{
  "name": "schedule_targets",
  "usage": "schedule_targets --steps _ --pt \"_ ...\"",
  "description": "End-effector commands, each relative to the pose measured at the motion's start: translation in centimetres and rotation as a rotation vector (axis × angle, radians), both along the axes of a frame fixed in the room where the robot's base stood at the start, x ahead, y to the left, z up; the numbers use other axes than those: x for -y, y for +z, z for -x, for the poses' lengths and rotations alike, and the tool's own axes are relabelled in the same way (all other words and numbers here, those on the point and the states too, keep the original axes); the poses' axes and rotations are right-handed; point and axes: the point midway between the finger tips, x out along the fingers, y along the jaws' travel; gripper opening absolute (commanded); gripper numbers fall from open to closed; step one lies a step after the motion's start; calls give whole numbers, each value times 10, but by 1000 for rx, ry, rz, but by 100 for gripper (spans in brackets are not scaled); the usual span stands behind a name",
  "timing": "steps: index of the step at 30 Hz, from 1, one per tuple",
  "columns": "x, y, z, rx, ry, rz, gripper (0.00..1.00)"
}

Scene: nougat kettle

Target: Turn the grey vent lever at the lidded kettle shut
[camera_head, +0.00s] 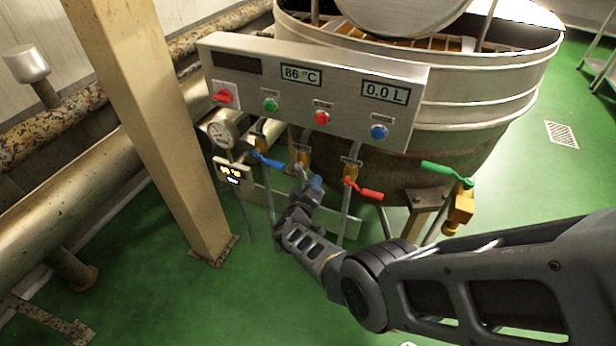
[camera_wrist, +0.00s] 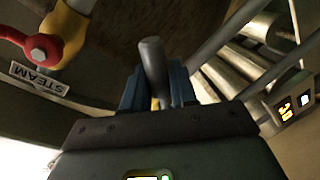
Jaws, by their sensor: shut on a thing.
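The grey vent lever (camera_wrist: 152,62) stands between my gripper's two bluish fingers in the wrist view. My gripper (camera_wrist: 158,88) is shut on it. In the head view my gripper (camera_head: 314,186) is in front of the kettle's lower wall, between the blue and red levers. The vent lever's grey end (camera_head: 300,170) shows only a little there, beside the fingers; its brass valve body (camera_head: 303,155) is just above. The big steel kettle (camera_head: 480,100) stands behind, with a round lid (camera_head: 400,12) partly in view over its top. The lever's exact angle is hard to tell.
A blue lever (camera_head: 268,160) is close on the left, a red lever (camera_head: 368,193) close on the right, and a green lever (camera_head: 445,172) farther right. A control panel (camera_head: 345,75) overhangs them. A beige post (camera_head: 150,120) and pipes stand left.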

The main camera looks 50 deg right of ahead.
Motion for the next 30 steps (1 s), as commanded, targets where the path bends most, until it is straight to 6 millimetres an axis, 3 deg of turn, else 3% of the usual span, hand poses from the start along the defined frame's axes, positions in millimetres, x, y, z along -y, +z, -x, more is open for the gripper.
schedule_targets --steps 1,15,30 --pt "-1 8 1 -44 2 11 0" --pt "2 29 8 -426 4 138 0" --pt "2 40 7 -608 4 199 0"
